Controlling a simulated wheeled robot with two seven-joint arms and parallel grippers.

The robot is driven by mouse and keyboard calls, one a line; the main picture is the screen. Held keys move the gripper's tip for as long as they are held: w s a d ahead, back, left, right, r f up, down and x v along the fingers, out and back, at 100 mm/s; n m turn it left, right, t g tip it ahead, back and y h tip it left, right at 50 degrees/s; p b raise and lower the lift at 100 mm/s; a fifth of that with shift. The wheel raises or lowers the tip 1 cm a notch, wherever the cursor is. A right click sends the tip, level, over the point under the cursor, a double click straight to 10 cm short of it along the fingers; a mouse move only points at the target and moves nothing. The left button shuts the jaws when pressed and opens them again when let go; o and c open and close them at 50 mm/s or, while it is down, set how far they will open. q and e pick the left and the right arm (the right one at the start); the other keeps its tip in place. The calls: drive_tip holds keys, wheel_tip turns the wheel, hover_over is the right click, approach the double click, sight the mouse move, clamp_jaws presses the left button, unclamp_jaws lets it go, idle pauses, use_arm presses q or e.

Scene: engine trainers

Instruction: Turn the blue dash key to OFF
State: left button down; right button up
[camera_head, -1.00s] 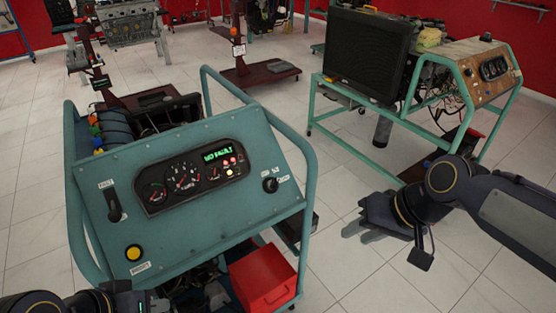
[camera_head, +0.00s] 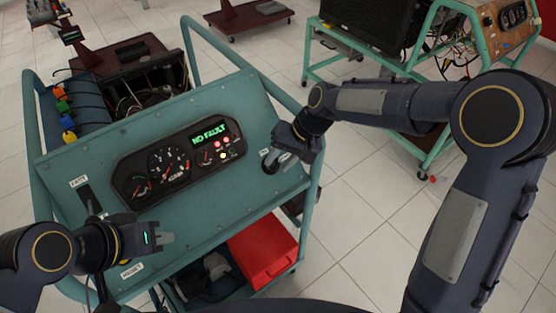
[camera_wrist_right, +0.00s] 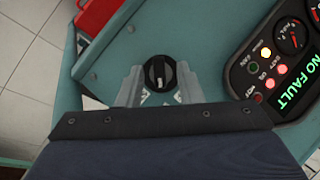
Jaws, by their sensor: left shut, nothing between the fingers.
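The blue-green dash panel (camera_head: 215,205) has a black round key switch (camera_wrist_right: 160,73) at its right end, with a pale slot or mark across it. In the right wrist view, my right gripper (camera_wrist_right: 159,78) is open, with one finger on each side of the key and small gaps visible. In the head view my right gripper (camera_head: 277,158) is over that switch and mostly hides it. The labels by the key are partly covered and unreadable. My left gripper (camera_head: 168,239) is shut and empty over the lower left of the panel, near the RESET label.
The gauge cluster (camera_head: 178,162) shows a green NO FAULT display and lit lamps. A black lever (camera_head: 90,200) stands by the left gripper. A red box (camera_head: 262,252) sits below the panel. Another trainer frame (camera_head: 425,85) stands behind my right arm.

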drive_tip(key=shift+a+f, duration=0.3)
drive_tip(key=shift+f, duration=0.3)
drive_tip(key=shift+s, duration=0.1)
clamp_jaws()
